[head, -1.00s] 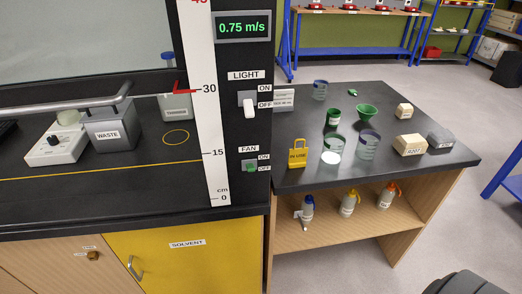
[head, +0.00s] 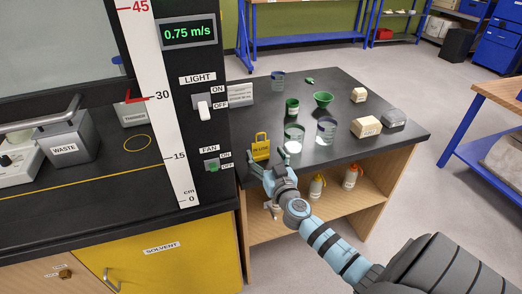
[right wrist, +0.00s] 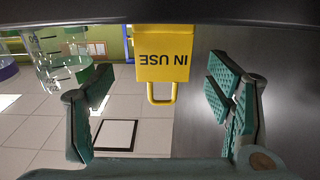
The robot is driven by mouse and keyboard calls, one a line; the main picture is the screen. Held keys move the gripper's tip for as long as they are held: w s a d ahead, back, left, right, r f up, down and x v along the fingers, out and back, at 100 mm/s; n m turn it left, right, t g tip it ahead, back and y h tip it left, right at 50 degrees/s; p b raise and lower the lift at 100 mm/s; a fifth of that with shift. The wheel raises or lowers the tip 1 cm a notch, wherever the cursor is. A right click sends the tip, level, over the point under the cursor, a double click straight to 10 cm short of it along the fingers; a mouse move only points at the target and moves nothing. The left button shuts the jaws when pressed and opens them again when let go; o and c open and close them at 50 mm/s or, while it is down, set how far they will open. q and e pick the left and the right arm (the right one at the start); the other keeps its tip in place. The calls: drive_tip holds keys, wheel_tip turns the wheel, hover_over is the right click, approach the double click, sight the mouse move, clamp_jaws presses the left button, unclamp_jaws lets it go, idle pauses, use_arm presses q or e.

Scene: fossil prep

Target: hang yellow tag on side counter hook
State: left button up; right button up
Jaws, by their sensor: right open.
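The yellow tag (head: 260,149), marked IN USE and with a loop on top, stands near the front left of the side counter (head: 350,90). My right gripper (head: 269,168) is open at the counter's front edge, just in front of the tag. In the right wrist view the tag (right wrist: 164,60) appears upside down between the two spread green fingers (right wrist: 160,88), which do not touch it. I cannot make out the hook in either view. My left gripper is not in view.
Glass beakers (head: 326,130) stand just right of the tag, with a green funnel (head: 323,99) behind. Pale blocks (head: 366,127) lie further right. The fume hood's switch panel (head: 211,165) rises close on the left. Bottles (head: 316,187) stand on the shelf below.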

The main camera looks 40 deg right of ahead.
drive_tip(key=x, duration=0.4)
drive_tip(key=shift+w+f, duration=0.1)
drive_tip(key=shift+w, duration=0.15)
drive_tip(key=shift+a, duration=0.1)
drive_tip(key=c, duration=1)
wheel_tip(320, 180, up, 13)
drive_tip(key=p, duration=0.9)
wheel_tip(320, 180, up, 6)
drive_tip(key=p, duration=0.2)
hover_over(261, 148)
drive_tip(key=shift+w+r, duration=0.15)
drive_tip(key=shift+r, duration=0.4)
